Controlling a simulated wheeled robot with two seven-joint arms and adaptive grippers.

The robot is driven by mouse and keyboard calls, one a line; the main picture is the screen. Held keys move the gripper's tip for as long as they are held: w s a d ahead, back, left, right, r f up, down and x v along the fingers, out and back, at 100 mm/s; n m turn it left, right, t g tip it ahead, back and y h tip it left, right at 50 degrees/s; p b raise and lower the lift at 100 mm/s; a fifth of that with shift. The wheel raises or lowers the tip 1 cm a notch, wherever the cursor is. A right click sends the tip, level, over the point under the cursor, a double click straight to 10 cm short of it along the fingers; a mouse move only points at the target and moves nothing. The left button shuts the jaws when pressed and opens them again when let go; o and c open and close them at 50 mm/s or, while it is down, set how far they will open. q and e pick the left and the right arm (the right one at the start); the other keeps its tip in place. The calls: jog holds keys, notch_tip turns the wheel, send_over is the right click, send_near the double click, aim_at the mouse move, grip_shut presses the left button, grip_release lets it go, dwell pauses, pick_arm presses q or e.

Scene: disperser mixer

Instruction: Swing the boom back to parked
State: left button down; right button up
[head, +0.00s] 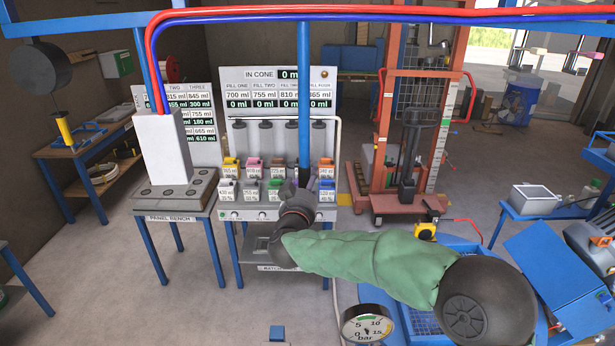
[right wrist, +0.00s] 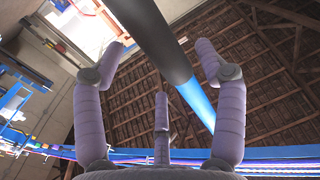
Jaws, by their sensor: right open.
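A blue beam (head: 70,25) crosses the top of the head view, with red and blue hoses along it; I cannot tell whether it is the boom. A vertical blue pole (head: 304,90) comes down from it in front of the cone panel. The pole has a dark grip (head: 304,176) at its lower end. My right gripper (head: 299,192) is at that grip, partly hidden by my wrist. In the right wrist view the black grip (right wrist: 150,40) passes between its spread fingers (right wrist: 162,60), which are open and not closed on it. My left gripper is out of view.
A red lift frame (head: 405,200) stands to the right. A pressure gauge (head: 367,325) and a blue crate (head: 575,265) are near the front right.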

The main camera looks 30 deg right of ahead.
aim_at(306, 179)
jog(key=shift+x, duration=1.95)
jog(key=c, duration=1.4)
jog(key=shift+r, duration=0.1)
grip_shut()
